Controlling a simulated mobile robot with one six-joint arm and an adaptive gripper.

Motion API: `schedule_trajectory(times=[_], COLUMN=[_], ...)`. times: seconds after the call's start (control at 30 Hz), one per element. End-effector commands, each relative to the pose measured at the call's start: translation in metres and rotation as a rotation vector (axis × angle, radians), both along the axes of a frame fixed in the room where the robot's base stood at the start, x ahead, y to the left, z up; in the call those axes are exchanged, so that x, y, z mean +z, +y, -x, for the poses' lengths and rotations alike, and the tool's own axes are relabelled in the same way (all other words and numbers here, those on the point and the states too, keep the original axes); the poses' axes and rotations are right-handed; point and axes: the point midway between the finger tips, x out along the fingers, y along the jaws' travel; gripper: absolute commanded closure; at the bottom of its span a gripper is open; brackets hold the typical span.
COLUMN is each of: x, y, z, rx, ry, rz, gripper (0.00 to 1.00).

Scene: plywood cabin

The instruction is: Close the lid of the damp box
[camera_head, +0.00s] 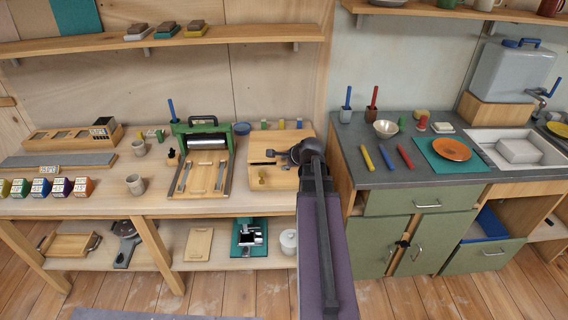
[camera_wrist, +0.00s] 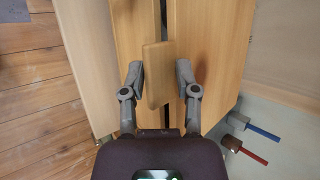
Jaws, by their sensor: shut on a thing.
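The damp box (camera_head: 282,178) appears to be the pale wooden box on the bench, just right of the green press. My gripper (camera_head: 288,154) is at its right part, and my arm hides that side. In the wrist view, my gripper (camera_wrist: 159,74) has a finger on each side of a small wooden tab (camera_wrist: 156,88) and is shut on it. The tab lies against pale wooden panels (camera_wrist: 215,45), with a narrow dark gap between two of them. How far the lid stands open cannot be told.
The green press (camera_head: 207,150) stands close on the left. Small jars (camera_head: 281,124) and a blue bowl (camera_head: 242,128) are behind the box. The grey counter (camera_head: 355,160) with cups holding a blue and a red brush is close on the right.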

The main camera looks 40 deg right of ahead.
Motion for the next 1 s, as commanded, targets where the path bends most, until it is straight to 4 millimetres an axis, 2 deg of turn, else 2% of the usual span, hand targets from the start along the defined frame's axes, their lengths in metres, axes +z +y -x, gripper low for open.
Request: schedule_trajectory(times=[0.27, 0.3, 1.0], x=[0.0004, 0.0004, 0.001], y=[-0.0027, -0.0028, -0.0001], z=[-0.0024, -0.0025, -0.0015], rx=[-0.004, -0.004, -0.002], ry=[-0.003, -0.003, -0.003], rz=[0.0, 0.0, 0.0], gripper=[1.0, 0.53, 0.53])
